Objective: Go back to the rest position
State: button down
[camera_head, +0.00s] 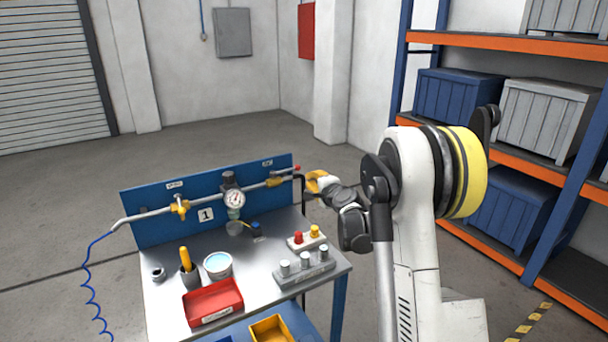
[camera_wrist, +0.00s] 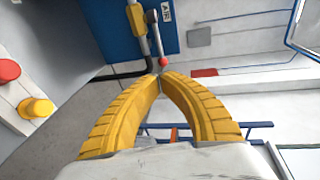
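My gripper (camera_head: 312,183) is beside the right end of the blue workbench panel (camera_head: 150,225). In the wrist view its two yellow fingers (camera_wrist: 163,77) curve together and their tips meet, with nothing visible held between them. A small red knob (camera_wrist: 163,61) appears just past the tips; the same knob (camera_head: 297,167) is at the pipe's right end in the head view. I cannot tell whether the fingers touch it. The pipe carries a left yellow valve (camera_head: 180,207), a right yellow valve (camera_head: 275,182) and a round gauge (camera_head: 235,199).
The bench top holds a red tray (camera_head: 212,303), a white tub (camera_head: 217,265), a yellow-handled tool (camera_head: 186,259) and a grey block with pegs (camera_head: 305,271). Red and yellow buttons (camera_head: 306,236) are near my arm. A shelf rack (camera_head: 510,45) with crates stands right. Floor behind the bench is clear.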

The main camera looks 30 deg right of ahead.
jog(key=shift+s, duration=0.35)
jog(key=s+a+r+n+g+y, duration=0.2)
jog(key=s+a+r+n, duration=0.25)
jog(key=s+a, duration=0.45)
jog(key=s+a+r+n+g+y, duration=0.1)
jog(key=s+a+r+n+g, duration=0.15)
jog(key=s+a+n, duration=0.7)
jog(key=s+a+f+n+g, duration=0.2)
jog(key=s+a+f, duration=0.1)
jog(key=s, duration=0.8)
jog(key=s+a+f+n+g+h, duration=0.1)
jog(key=s+a+f+n+g, duration=0.1)
jog(key=s, duration=1)
jog(key=shift+s+a+f+n+h, duration=0.15)
jog(key=shift+a+f+n+h, duration=0.25)
jog(key=shift+a+f, duration=0.6)
jog(key=shift+a+r, duration=0.1)
jog(key=shift+r, duration=0.05)
